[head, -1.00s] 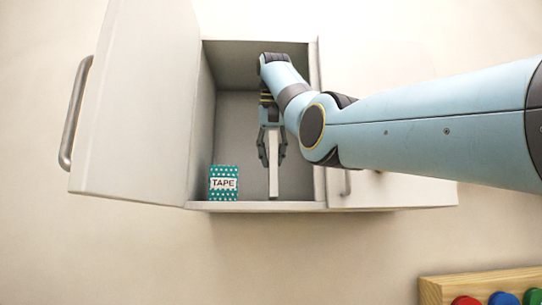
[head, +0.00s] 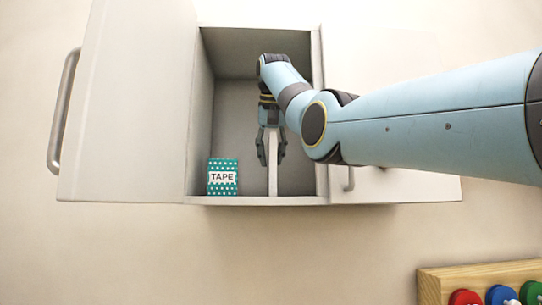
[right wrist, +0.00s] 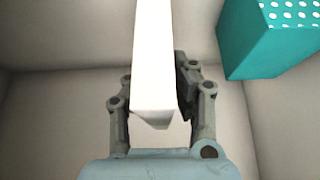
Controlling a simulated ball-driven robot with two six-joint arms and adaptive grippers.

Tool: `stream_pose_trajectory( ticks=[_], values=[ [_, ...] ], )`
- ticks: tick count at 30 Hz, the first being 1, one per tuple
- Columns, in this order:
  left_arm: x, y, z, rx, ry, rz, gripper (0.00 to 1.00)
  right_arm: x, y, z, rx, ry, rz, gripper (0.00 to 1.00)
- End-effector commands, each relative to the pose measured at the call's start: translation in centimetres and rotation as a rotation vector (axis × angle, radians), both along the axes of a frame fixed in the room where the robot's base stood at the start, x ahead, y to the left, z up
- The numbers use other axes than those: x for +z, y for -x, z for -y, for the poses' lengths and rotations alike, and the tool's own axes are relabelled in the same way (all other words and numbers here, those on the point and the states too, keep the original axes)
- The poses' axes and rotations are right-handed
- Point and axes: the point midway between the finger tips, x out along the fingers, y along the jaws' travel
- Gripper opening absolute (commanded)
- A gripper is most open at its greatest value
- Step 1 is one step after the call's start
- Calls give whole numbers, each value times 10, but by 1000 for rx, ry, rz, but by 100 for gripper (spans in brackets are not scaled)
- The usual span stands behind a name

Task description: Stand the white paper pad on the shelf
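The white paper pad (head: 272,175) stands upright, edge-on, inside the open cabinet, its foot at the shelf floor (head: 300,200). It is a thin pale strip here and a long white block in the right wrist view (right wrist: 154,60). My right gripper (head: 271,160) reaches in from above and behind, one finger on each side of the pad. In the right wrist view the fingers (right wrist: 155,90) lie close along both sides of the pad; it appears shut on it. The pad hides part of the left-hand finger there. My left gripper is not in view.
A teal dotted TAPE box (head: 222,177) stands on the shelf left of the pad, with a gap between. It also shows in the right wrist view (right wrist: 258,45). The cabinet door (head: 125,110) stands open at left. A wooden rack (head: 435,285) with coloured knobs is at lower right.

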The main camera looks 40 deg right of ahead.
Motion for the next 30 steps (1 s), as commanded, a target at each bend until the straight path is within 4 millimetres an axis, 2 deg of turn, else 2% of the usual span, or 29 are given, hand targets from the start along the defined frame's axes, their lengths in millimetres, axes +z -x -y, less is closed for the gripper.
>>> stream_pose_trajectory(
  ticks=[1, 4, 13, 24, 30],
  values=[
    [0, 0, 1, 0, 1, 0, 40, 0, 0, 0, 0, 0, 0, 32],
    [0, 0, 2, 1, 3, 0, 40, 0, 0, 0, 0, 0, 0, 45],
    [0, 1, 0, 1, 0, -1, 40, 2, 1, -1, 1, 0, -1, 45],
    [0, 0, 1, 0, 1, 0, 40, 52, 25, -16, 1, 0, 1, 45],
    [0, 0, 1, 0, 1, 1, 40, 65, 32, -20, 1, 0, 0, 45]
  ],
)
